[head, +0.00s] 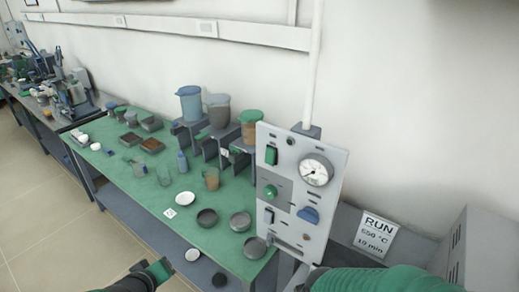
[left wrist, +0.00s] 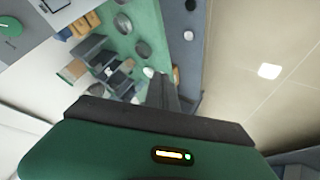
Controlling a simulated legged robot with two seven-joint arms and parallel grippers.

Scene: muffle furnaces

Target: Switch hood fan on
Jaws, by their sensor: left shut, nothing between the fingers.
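A pale upright control panel (head: 296,225) stands at the right end of the green bench in the head view. It carries a green rocker switch (head: 271,155), a round gauge (head: 317,171), a green round knob (head: 270,191), a dark switch (head: 268,215) and a blue knob (head: 308,214). Any labels are too small to read. My left gripper (head: 163,268) is low at the bottom left, apart from the panel. The left wrist view shows its fingers (left wrist: 162,90) shut and empty. A panel corner with a green knob (left wrist: 10,27) shows there too. My right gripper cannot be made out.
A "RUN 550 °C 15 min" sign (head: 376,233) and a grey box (head: 478,250) are at the right. The floor (head: 60,230) at left is clear.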

